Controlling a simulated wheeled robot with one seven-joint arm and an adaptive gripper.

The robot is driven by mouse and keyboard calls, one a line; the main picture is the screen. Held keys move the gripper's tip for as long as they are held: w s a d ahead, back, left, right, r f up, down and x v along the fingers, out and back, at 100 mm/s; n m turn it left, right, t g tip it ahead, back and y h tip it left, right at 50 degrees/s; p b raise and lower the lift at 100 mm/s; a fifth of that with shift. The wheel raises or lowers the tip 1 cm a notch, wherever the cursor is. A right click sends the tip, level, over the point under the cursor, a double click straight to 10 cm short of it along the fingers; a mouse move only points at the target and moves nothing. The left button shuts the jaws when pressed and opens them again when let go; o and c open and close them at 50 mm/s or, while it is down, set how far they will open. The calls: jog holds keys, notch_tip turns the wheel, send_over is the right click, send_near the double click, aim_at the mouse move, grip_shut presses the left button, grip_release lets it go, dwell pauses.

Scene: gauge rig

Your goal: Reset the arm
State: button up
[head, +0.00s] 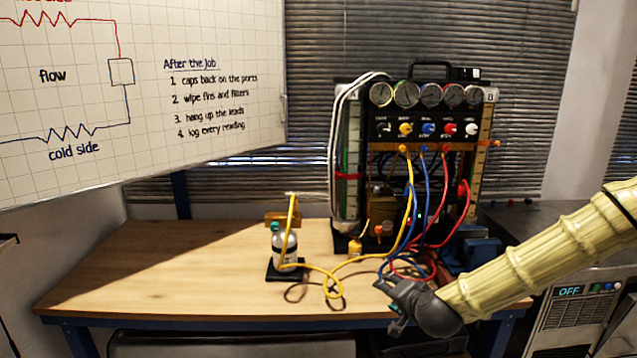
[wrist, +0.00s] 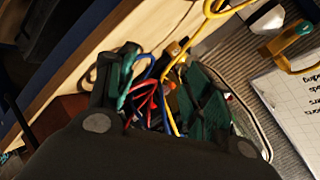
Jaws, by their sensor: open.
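My gripper (head: 392,296) is at the front edge of the wooden table in the head view, at the end of my pale yellow-sleeved arm, which comes in from the right. It is open, with nothing seen between its fingers. In the wrist view the dark gripper body fills the lower middle, and coloured hoses (wrist: 150,98) show beyond it. The gauge rig (head: 428,150) stands upright on the table behind my gripper, with a row of round gauges on top and coloured knobs below. Yellow, blue and red hoses (head: 408,205) hang from its front.
A bottle with a teal cap (head: 284,243) stands on a dark pad left of the hoses. A yellow hose loops on the table (head: 150,262), whose left part is clear. A whiteboard (head: 140,90) hangs at upper left. A machine with an OFF display (head: 569,291) stands at right.

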jog(key=s+a+f+n+g+p, duration=0.1)
jog(key=s+f+n+g, duration=0.15)
jog(key=s+f, duration=0.8)
jog(key=s+f+n+g, duration=0.25)
jog(key=s+f, duration=0.55)
jog(key=f, duration=0.5)
jog(key=s+d+f+n+g, duration=0.1)
jog(key=s+f+g, duration=0.1)
jog(key=s, duration=0.7)
jog(key=s+d+f+n+g+h, duration=0.1)
jog(key=s+d+f+g, duration=0.1)
jog(key=s+f, duration=0.3)
jog(key=s+d+f+n+g+h+p, duration=0.1)
jog(key=s+f, duration=0.3)
jog(key=s, duration=0.9)
jog(key=shift+s+d+f+n+g, duration=0.2)
jog(key=shift+d+n+g, duration=0.45)
jog(key=shift+g, duration=0.25)
